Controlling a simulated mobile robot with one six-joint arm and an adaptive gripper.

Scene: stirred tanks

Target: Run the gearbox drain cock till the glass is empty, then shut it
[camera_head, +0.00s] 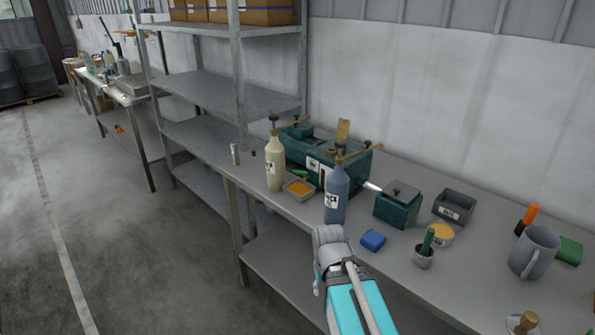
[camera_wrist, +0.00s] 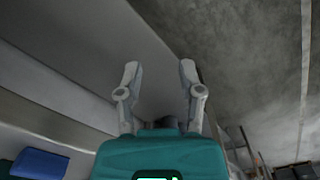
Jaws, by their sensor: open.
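A dark green machine housing (camera_head: 322,158), which looks like the gearbox, stands on the bench at mid-view in the head view. Brass-coloured bars show near its top. Two bottles, one cream (camera_head: 274,165) and one dark blue-grey (camera_head: 336,194), stand in front and hide part of its face. I cannot make out the drain cock or the glass and its level. My gripper shows in the wrist view with its two fingers apart (camera_wrist: 159,72) and nothing between them. In the head view my arm's end is at the bench's front edge, below the dark bottle and apart from the housing.
A small tray with orange contents (camera_head: 300,188) sits between the bottles. A blue block (camera_head: 372,240), a green box (camera_head: 398,205), a grey bin (camera_head: 455,206), a small pot (camera_head: 424,257) and a grey mug (camera_head: 535,252) stand to the right. A metal shelf rack (camera_head: 240,90) is left.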

